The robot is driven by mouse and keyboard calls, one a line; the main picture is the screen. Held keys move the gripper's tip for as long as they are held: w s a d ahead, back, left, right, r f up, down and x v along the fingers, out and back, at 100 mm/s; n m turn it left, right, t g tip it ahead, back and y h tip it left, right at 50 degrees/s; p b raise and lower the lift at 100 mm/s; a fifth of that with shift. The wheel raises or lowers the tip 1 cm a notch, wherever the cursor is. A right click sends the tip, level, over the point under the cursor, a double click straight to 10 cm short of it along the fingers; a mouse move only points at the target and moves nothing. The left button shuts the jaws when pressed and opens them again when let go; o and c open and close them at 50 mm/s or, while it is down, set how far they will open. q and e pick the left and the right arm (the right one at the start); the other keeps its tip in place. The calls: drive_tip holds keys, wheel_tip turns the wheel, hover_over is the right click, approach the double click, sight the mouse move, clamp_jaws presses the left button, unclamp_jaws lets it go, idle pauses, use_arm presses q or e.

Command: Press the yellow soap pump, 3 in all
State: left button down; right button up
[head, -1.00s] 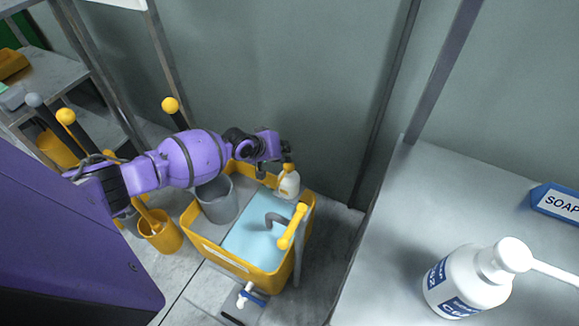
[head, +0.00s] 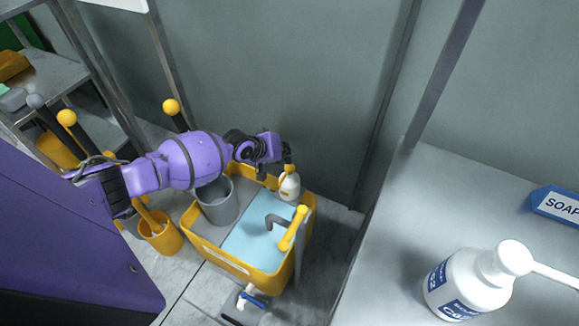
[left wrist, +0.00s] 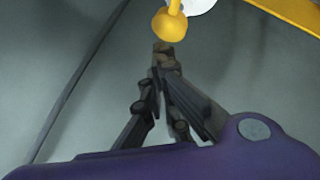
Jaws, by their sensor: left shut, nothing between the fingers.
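A small white soap bottle with a yellow pump (head: 290,169) stands upright at the back right of the yellow cart's basin. My left gripper (head: 285,150) is shut and empty, right by the pump's top. In the left wrist view the closed fingertips (left wrist: 163,47) show just below the round yellow pump head (left wrist: 169,25), with part of the white bottle (left wrist: 199,5) behind it. I cannot tell whether the fingertips touch the pump. My right gripper is not in view.
The yellow cart (head: 253,272) holds a grey bucket (head: 217,205), blue water (head: 255,243) and a yellow-handled bar (head: 293,228). A large white pump bottle (head: 468,285) and a SOAP sign (head: 557,203) are on the counter (head: 400,230) at right. A yellow bucket (head: 162,240) stands left.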

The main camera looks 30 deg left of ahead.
use_arm(q)
drive_tip(key=shift+f, duration=0.35)
drive_tip(key=shift+f+b, duration=0.15)
drive_tip(key=shift+b, duration=0.15)
drive_tip(key=shift+s+f+b, duration=0.1)
drive_tip(key=shift+f+b, duration=0.65)
drive_tip(key=shift+f, duration=0.2)
idle(1.1)
drive_tip(key=shift+d, duration=0.1)
drive_tip(key=shift+r+p, duration=1.2)
drive_tip(key=shift+r, duration=0.15)
